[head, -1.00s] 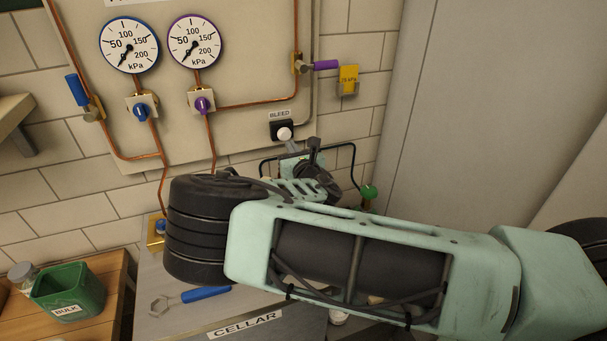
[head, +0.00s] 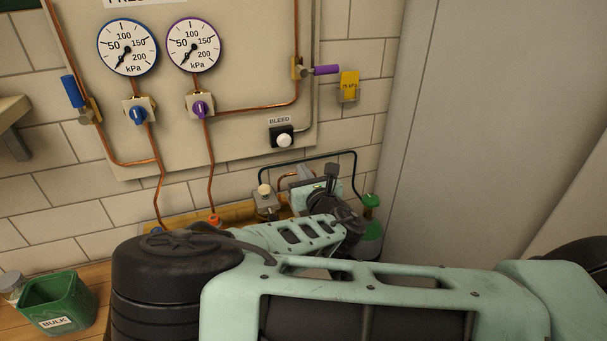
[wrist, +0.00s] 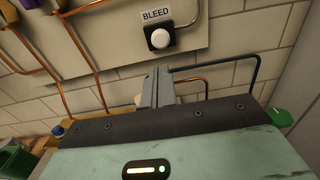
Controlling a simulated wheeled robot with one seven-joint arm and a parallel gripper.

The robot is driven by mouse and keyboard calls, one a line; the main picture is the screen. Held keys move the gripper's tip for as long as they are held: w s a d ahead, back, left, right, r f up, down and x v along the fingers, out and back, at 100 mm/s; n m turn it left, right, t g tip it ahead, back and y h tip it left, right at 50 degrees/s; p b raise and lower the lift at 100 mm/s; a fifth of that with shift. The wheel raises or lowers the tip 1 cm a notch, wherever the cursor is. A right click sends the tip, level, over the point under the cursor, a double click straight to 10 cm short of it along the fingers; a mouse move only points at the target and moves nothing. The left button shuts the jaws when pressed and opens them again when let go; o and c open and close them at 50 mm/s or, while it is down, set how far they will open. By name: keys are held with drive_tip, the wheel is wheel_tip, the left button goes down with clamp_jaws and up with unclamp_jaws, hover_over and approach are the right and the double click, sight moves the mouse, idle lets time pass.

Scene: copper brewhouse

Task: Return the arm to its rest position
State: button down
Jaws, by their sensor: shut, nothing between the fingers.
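My arm reaches in from the right of the head view and bends back toward the wall. My gripper (head: 303,173) is beyond the arm, below the white BLEED button (head: 284,140). In the wrist view my gripper (wrist: 158,74) shows its two grey fingers close together, with nothing held. There the BLEED button (wrist: 160,38) is above the fingertips, with a gap between in the picture. My forearm hides much of the bench.
The panel carries a blue-rimmed gauge (head: 127,47), a purple-rimmed gauge (head: 193,46), a blue valve handle (head: 69,89) and a purple one (head: 326,70). A green BULK bin (head: 57,303) stands at left. A yellow tag (head: 348,86) hangs on the wall. A grey cabinet (head: 450,130) bounds the right.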

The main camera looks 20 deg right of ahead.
drive_tip(key=shift+f, duration=0.1)
drive_tip(key=s+d+f+m+g+h, duration=0.3)
drive_tip(key=s+f+m+g, duration=0.5)
drive_tip(key=m, duration=0.5)
drive_tip(key=s+a+f+m+g+y, duration=0.1)
drive_tip(key=s+a+f+m+g, duration=0.15)
drive_tip(key=s+a+m, duration=0.2)
drive_tip(key=s+a+r+m+g+y, duration=0.2)
drive_tip(key=s+a+r+m+g, duration=0.15)
drive_tip(key=s+r, duration=0.4)
drive_tip(key=s+a+r+m+g+y, duration=0.25)
drive_tip(key=s+a+r+m, duration=0.25)
drive_tip(key=s+r, duration=0.25)
drive_tip(key=s+d+r+m+g+h, duration=0.1)
drive_tip(key=s+d+r+m, duration=0.1)
drive_tip(key=s+r, duration=0.3)
drive_tip(key=shift+s+d+r, duration=0.15)
drive_tip(key=shift+s, duration=1.1)
